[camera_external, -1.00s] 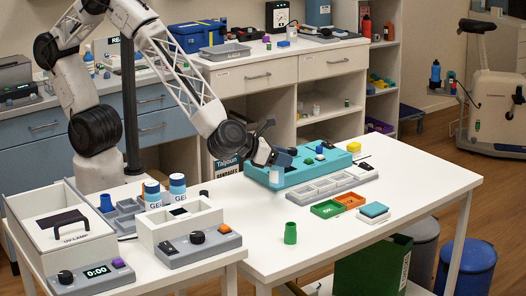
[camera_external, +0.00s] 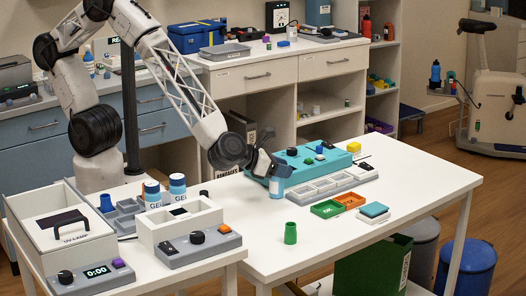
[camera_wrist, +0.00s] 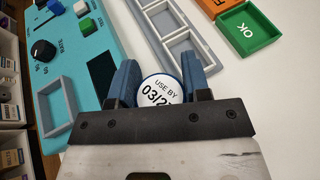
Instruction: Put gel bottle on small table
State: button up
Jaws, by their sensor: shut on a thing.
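My gripper (camera_external: 276,171) is shut on a small bottle (camera_external: 276,188) over the larger white table, in front of the teal console's left end. The bottle is pale blue and roughly upright; its side lettering cannot be read. In the wrist view its round white top (camera_wrist: 160,90) reads "USE BY 03/2", partly hidden, between the two blue fingers. I cannot tell whether its base touches the table. Two bottles marked "GEL", the left one (camera_external: 152,192) and the right one (camera_external: 177,186), stand on the smaller white table (camera_external: 205,259) at the left.
The teal console (camera_external: 330,160) and a grey compartment tray (camera_external: 325,187) lie beside the held bottle. The smaller table is crowded with devices. The large table's right side is clear.

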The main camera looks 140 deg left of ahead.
jog(key=shift+f, duration=0.15)
jog(key=o, duration=1)
jog(key=shift+r, duration=0.2)
jog(key=shift+v, duration=6)
jog(key=shift+w, duration=0.1)
jog(key=s+d+r+n+g+h, duration=0.3)
jog(key=s+d+r+n, duration=0.55)
jog(key=r+n, duration=0.3)
jog(key=s+d+r+n+h, duration=0.3)
jog(key=s+d, duration=0.2)
jog(key=d, duration=0.1)
jog(key=s+d+r+n+h, duration=0.2)
jog(key=s+d+n+h, duration=0.1)
jog(key=s+d+n, duration=0.1)
jog(key=s+d+r+n+h, duration=0.3)
jog(key=s+d+n, duration=0.1)
jog(key=s+d, duration=0.2)
jog(key=shift+s+d+r+h, duration=0.1)
jog(key=shift+d+r+h, duration=0.1)
jog(key=shift+d, duration=0.2)
jog(key=shift+s+d+r+h, duration=0.1)
jog(key=shift+d+h, duration=0.1)
jog(key=shift+d, duration=0.2)
